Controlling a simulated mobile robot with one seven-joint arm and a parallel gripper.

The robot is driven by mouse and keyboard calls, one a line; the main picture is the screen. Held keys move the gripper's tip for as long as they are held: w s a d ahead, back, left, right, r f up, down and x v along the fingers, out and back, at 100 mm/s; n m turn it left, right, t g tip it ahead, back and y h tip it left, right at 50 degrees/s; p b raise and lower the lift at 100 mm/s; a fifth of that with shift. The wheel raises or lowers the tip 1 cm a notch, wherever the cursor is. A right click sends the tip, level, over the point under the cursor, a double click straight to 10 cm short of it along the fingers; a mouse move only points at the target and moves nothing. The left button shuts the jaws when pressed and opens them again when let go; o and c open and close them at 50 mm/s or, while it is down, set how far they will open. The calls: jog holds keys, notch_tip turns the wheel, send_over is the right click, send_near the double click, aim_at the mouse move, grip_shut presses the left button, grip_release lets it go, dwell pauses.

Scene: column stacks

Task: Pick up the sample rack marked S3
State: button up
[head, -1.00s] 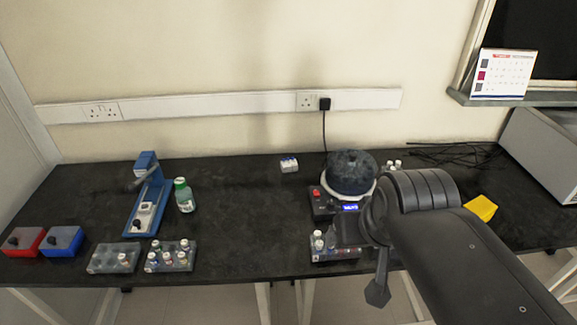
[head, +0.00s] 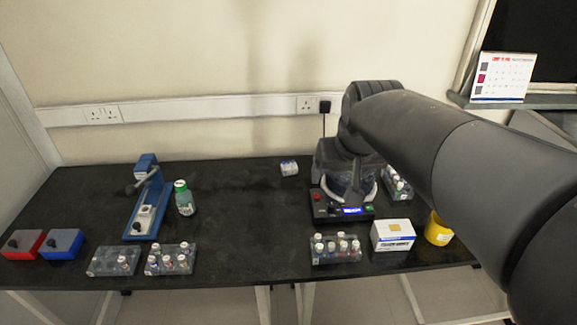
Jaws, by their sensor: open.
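Several clear sample racks with capped vials stand on the black bench; no S3 mark is readable on any. One rack (head: 336,249) is at the front, right of centre. Another rack (head: 398,184) is farther back, partly hidden by my arm. At the front left are a sparsely filled rack (head: 112,262) and a fuller rack (head: 170,261).
A white box (head: 393,235) and a yellow container (head: 437,229) stand right of the front right rack. A green-capped bottle (head: 184,198), a blue stand (head: 150,200) and red (head: 22,244) and blue (head: 62,244) boxes are left.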

jog(key=w+a+f, duration=0.1)
jog(key=w, duration=1.2)
jog(key=n+g, duration=0.1)
jog(key=n, duration=0.1)
send_over(289, 166)
jog(key=s+d, duration=0.1)
jog(key=s, duration=0.1)
jog(key=shift+y, duration=0.4)
jog(key=f, duration=2.6)
jog(key=shift+w+f, duration=0.2)
jog(key=shift+f, duration=0.2)
jog(key=x, duration=0.5)
jog(key=shift+s+a+f, duration=0.15)
jog(key=shift+s+a, duration=0.1)
jog(key=shift+c, duration=0.6)
jog(key=c, duration=1)
jog(key=shift+o, duration=0.2)
